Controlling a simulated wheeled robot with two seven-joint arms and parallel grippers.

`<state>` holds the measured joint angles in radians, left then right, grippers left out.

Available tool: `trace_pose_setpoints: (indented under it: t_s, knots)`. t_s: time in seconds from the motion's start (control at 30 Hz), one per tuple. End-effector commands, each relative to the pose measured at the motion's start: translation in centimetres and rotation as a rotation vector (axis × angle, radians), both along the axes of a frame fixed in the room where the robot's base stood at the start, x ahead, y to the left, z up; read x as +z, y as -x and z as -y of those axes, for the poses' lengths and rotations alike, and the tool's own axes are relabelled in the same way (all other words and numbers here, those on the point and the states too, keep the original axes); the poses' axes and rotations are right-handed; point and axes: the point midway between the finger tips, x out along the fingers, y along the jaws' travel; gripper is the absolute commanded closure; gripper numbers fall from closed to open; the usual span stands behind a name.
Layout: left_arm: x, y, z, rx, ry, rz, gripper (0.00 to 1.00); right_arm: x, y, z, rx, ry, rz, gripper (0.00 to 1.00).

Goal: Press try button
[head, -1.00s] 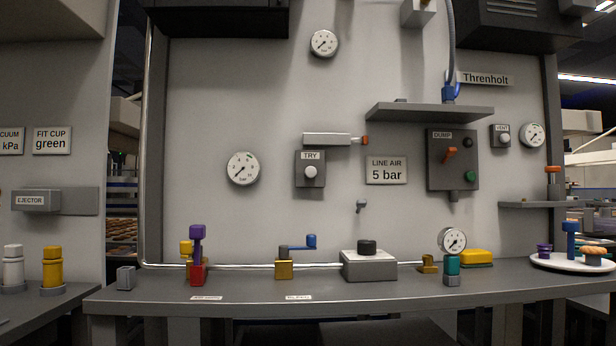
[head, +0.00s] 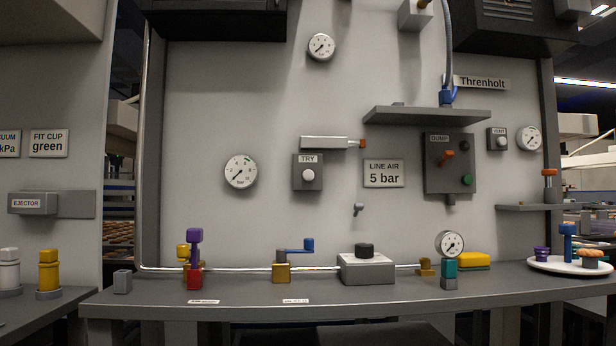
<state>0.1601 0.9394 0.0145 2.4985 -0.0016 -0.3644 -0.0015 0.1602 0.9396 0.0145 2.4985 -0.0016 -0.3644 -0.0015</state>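The TRY button is a round white knob (head: 308,175) on a dark grey box (head: 298,184) on the back panel, under a small TRY label (head: 308,159). It stands between the large dial gauge and the LINE AIR 5 bar sign. Nothing covers it. Neither of my grippers shows in the head view.
A grey bench (head: 360,291) runs below the panel, with a red and purple valve (head: 194,260), a blue-handled valve (head: 283,272) and a grey block with a black knob (head: 367,268). A shelf (head: 428,117) juts out at upper right, above the DUMP box (head: 436,180).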

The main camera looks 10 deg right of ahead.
Motion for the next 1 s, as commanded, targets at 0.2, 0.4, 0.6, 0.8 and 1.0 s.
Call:
trace_pose_setpoints:
  t_s: [0.2, 0.4, 0.6, 0.8, 1.0]
  knots:
    - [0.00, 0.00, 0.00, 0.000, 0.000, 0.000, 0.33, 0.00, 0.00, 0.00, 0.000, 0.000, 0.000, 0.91]
    - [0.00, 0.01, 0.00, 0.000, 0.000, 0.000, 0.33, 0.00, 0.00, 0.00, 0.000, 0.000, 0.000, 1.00]
    - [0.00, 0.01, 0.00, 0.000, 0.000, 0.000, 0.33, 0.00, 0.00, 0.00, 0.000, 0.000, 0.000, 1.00]
    - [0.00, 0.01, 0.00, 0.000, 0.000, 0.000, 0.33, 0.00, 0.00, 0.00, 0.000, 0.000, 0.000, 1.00]
    - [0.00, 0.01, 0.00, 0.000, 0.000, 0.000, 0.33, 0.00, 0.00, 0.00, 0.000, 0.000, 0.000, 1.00]
